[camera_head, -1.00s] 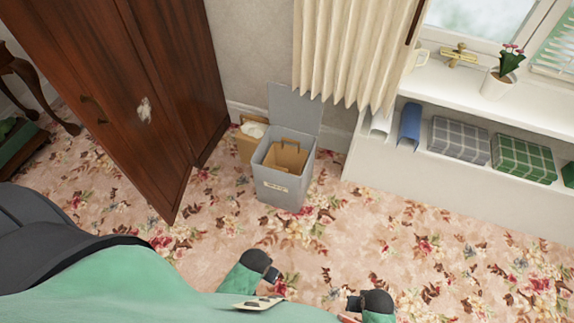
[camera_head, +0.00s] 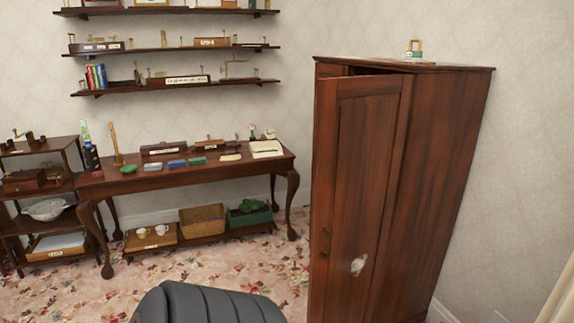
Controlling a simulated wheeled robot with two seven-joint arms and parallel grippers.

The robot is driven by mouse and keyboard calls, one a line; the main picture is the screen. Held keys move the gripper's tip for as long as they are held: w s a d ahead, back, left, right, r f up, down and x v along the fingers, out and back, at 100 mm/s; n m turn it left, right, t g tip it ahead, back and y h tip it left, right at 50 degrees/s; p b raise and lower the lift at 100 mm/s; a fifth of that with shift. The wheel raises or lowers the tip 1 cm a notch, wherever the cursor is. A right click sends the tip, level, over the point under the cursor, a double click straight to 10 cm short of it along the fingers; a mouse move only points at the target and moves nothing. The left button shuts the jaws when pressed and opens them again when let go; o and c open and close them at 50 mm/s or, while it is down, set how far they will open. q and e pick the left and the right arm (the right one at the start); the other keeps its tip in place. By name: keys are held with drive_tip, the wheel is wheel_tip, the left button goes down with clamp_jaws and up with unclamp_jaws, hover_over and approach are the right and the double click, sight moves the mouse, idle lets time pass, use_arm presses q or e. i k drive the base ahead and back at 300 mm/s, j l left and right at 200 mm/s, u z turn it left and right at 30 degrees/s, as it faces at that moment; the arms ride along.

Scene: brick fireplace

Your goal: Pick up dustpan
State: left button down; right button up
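I cannot make out a dustpan in this view. Neither of my grippers shows in the camera_head view. What they hold, if anything, cannot be seen.
A tall wooden wardrobe (camera_head: 440,190) stands at right, its door (camera_head: 365,170) slightly ajar. A long table (camera_head: 200,170) with small items stands against the back wall, with boxes on its lower shelf. Wall shelves (camera_head: 180,85) hang above; a shelf stand (camera_head: 40,150) is at left.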

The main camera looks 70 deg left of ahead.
sight(271, 145)
drive_tip(key=i+j+u, duration=0.15)
drive_tip(key=j+u, duration=0.3)
drive_tip(key=i+j+u, duration=0.15)
drive_tip(key=u, duration=0.25)
drive_tip(key=i+j+u, duration=0.2)
drive_tip(key=u, duration=0.25)
drive_tip(key=i+j+u, duration=0.2)
drive_tip(key=u, duration=0.25)
drive_tip(key=i+j+u, duration=0.2)
drive_tip(key=u, duration=0.2)
drive_tip(key=i+j+u, duration=0.1)
drive_tip(key=u, duration=0.35)
drive_tip(key=i+u, duration=0.45)
drive_tip(key=i+j+z, duration=0.15)
drive_tip(key=i, duration=0.4)
drive_tip(key=i+j+z, duration=0.1)
drive_tip(key=i, duration=0.45)
